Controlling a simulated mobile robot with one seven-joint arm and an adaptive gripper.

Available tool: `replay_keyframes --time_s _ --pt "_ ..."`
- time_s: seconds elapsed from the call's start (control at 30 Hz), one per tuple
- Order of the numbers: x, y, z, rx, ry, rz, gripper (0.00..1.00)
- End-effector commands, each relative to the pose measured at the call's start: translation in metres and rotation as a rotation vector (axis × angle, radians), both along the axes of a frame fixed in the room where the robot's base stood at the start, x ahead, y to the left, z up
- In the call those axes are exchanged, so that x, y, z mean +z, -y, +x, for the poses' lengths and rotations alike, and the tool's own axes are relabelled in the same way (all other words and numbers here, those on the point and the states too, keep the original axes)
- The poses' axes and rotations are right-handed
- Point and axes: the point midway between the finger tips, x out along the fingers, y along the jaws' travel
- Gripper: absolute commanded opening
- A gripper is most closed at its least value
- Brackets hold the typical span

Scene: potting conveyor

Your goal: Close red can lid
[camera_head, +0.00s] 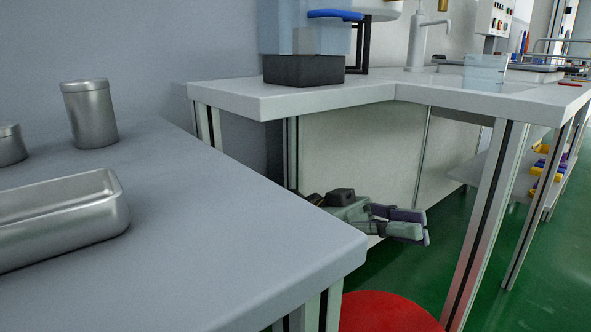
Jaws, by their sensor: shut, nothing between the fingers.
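The red can (385,312) shows only as a smooth, rounded red top at the bottom edge, beside the near table's right corner. The rest of it is cut off by the frame, and I cannot tell whether its lid is open or shut. My gripper (418,224) is above and behind the red top in the picture, apart from it, past the table's edge. It points right, with its fingers shut and empty.
The near grey table (200,230) holds a metal tray (60,222) and a metal canister (89,115). A white bench (300,98) with a dark box (303,70) stands behind. Green floor (400,275) lies between them; a bench leg (487,220) stands right of my gripper.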

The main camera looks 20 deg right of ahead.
Motion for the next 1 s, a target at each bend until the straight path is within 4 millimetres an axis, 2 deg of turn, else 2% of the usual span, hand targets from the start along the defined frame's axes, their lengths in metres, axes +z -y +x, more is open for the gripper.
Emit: replay_keyframes --time_s 0.03,0.2,0.5,0.7,1.0 --pt "-0.008 0.004 -0.012 0.0 0.05 0.018 0.0" --pt "-0.034 0.016 -0.046 0.0 0.202 0.073 0.0" --pt "-0.094 0.034 -0.095 -0.002 0.469 0.171 0.0" --pt "-0.137 0.041 -0.117 -0.002 0.63 0.23 0.0" --pt "-0.187 0.047 -0.131 -0.001 0.807 0.294 0.0"
